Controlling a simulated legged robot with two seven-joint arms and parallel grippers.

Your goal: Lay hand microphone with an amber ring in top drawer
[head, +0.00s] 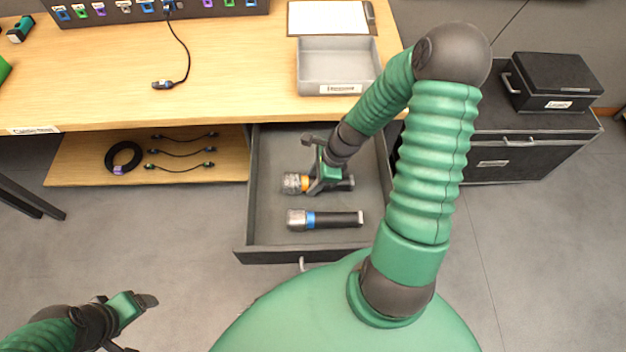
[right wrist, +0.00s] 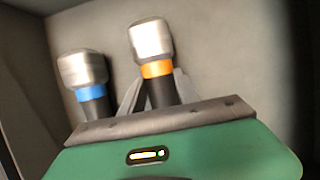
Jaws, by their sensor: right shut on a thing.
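The hand microphone with an amber ring (head: 294,183) is inside the open top drawer (head: 268,230), its silver head to the left. It also shows in the right wrist view (right wrist: 153,42), between my fingers. My right gripper (head: 324,182) is shut on its dark body just beside the ring. I cannot tell whether the microphone touches the drawer floor. A microphone with a blue ring (head: 325,219) lies in the drawer nearer the front, apart from my gripper; it also shows in the right wrist view (right wrist: 84,75). My left gripper (head: 140,322) is over the floor at the lower left, its fingers apart and empty.
The wooden table (head: 240,95) above the drawer carries a grey bin (head: 338,72), a clipboard (head: 328,18) and a cable (head: 165,85). A shelf (head: 75,165) with several cables is left of the drawer. A black case (head: 555,80) stands on a dark cabinet (head: 490,165) at right.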

